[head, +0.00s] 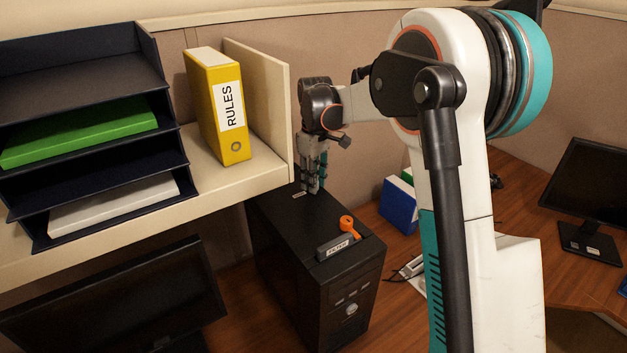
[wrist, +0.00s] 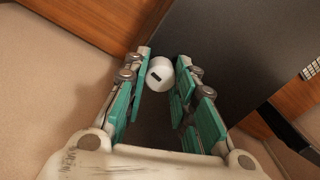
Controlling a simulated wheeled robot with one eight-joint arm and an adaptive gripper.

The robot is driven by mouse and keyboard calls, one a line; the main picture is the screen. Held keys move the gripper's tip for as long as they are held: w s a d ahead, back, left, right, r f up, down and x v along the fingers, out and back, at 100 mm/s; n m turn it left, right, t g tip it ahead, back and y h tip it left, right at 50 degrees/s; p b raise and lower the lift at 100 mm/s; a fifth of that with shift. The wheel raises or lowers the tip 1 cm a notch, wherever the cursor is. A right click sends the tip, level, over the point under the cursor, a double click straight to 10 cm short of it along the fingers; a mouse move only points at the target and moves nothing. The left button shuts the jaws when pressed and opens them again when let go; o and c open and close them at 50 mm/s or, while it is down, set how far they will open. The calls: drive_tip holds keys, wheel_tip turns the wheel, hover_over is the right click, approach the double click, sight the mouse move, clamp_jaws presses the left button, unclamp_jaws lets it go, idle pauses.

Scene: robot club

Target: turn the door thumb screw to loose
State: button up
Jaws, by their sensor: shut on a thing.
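The thumb screw (wrist: 160,74) is a small white round knob with a dark mark on its face. It shows in the wrist view, between the fingertips. My gripper (wrist: 163,84) is shut on it, with teal finger pads on both sides. In the head view my gripper (head: 314,178) points down at the far end of the black computer tower (head: 300,222). The screw is hidden from the head view. The tower's dark panel (wrist: 235,50) fills the upper right of the wrist view. I cannot tell how far the screw is turned.
An orange item (head: 348,226) and a labelled dark box (head: 338,247) sit on the tower's near top. A shelf (head: 262,180) with a yellow binder (head: 216,110) and a dark tray stack (head: 80,60) stands to the left. A blue box (head: 398,206) stands right of the tower.

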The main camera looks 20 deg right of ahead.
drive_tip(key=shift+n, duration=1.2)
drive_tip(key=o, duration=1.1)
wheel_tip(320, 180, up, 12)
drive_tip(key=shift+w+d, duration=0.1)
drive_tip(key=shift+w, duration=0.05)
